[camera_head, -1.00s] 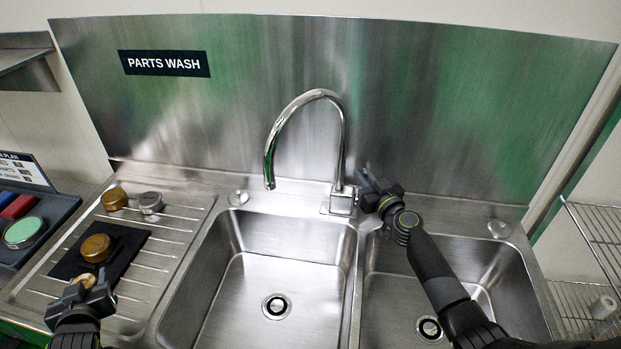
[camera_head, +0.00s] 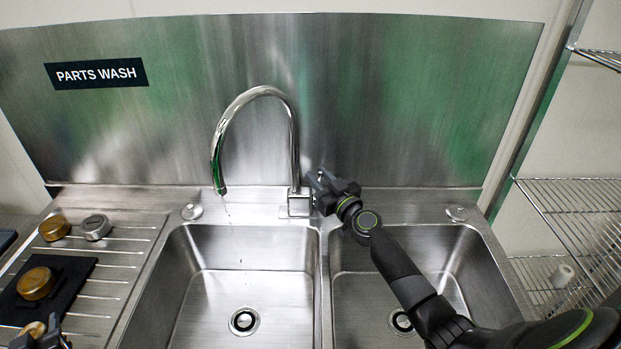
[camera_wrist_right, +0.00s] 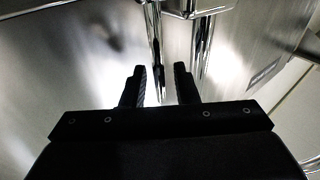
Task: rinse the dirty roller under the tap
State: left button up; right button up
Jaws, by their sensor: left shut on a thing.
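The chrome tap (camera_head: 292,150) stands behind the sinks, its curved spout over the left basin (camera_head: 245,285). A thin broken trickle of water (camera_head: 227,208) shows below the spout. My right gripper (camera_head: 314,185) is beside the tap's base. In the right wrist view its fingers (camera_wrist_right: 160,88) are apart, with a chrome rod showing between them; contact is unclear. My left gripper (camera_head: 45,330) is at the lower left edge, shut on a small brass-coloured piece (camera_head: 34,329), mostly cut off; I cannot tell whether it is the dirty roller.
A brass piece (camera_head: 36,284) rests on a black mat (camera_head: 72,272) on the ribbed drainboard (camera_head: 125,262). Another brass piece (camera_head: 55,227) and a grey one (camera_head: 96,227) stand behind it. A wire rack (camera_head: 570,205) is at right. The left basin is clear.

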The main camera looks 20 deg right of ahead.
jog(key=s+d+f, duration=0.1)
jog(key=s, duration=1.1)
jog(key=shift+d+f, duration=0.15)
jog(key=shift+d, duration=0.2)
jog(key=shift+w, duration=0.1)
